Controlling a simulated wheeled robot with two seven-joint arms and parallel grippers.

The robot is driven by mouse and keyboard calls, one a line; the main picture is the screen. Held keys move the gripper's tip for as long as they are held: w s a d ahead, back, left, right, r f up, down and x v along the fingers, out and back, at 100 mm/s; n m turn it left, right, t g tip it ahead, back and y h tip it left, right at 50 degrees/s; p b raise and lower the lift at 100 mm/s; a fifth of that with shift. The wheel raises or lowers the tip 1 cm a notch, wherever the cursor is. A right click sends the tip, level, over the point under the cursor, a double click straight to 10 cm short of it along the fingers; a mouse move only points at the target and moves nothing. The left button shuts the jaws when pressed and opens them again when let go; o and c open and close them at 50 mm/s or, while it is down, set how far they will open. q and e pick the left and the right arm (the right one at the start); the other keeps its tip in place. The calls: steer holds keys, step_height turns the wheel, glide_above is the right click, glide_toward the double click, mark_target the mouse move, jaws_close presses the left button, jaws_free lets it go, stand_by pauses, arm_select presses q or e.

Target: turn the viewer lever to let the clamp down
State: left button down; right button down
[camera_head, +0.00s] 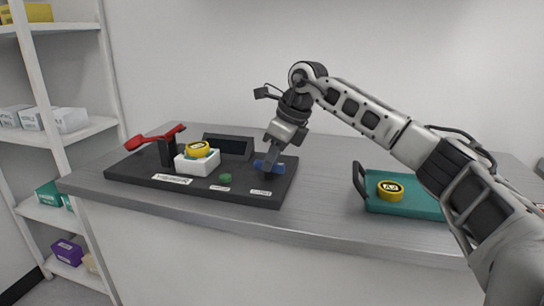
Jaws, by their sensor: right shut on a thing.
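A black instrument base (128,171) lies on the left part of the bench. A blue lever (279,168) sits at its right end, partly hidden by my gripper. My right gripper (268,165) points down and is shut on the blue lever. A yellow disc (197,149) rests in the white block. My left gripper is not in view.
A green knob (225,179) and a dark viewer box (229,147) are on the base. A teal tray (408,205) with a black handle holds a yellow disc (390,188) at the right. The grey bench (322,190) is clear between. Shelves (95,127) stand left.

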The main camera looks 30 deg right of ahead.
steer(key=m, duration=0.2)
steer(key=m+h+p, duration=0.1)
steer(key=m, duration=0.1)
steer(key=shift+a+r+t+h, duration=0.1)
steer(key=shift+a+t+h, duration=0.05)
steer(key=shift+t+h, duration=0.15)
steer(key=m+h+p, duration=0.1)
steer(key=m, duration=0.1)
steer(key=shift+m, duration=0.4)
steer(key=m+h, duration=0.1)
steer(key=m, duration=0.1)
steer(key=shift+a+m, duration=0.15)
steer(key=shift+m, duration=0.25)
steer(key=m+h, duration=0.1)
steer(key=m, duration=0.2)
steer(key=shift+a+m+p, duration=0.1)
steer(key=shift+m+p, duration=0.2)
steer(key=shift+p, duration=0.05)
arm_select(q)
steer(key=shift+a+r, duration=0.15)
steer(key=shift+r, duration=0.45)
arm_select(e)
steer(key=shift+m+g+h, duration=0.6)
steer(key=shift+m+h, duration=0.1)
steer(key=shift+m, duration=0.9)
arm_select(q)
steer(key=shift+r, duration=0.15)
arm_select(e)
steer(key=c, duration=1.4)
jaws_free()
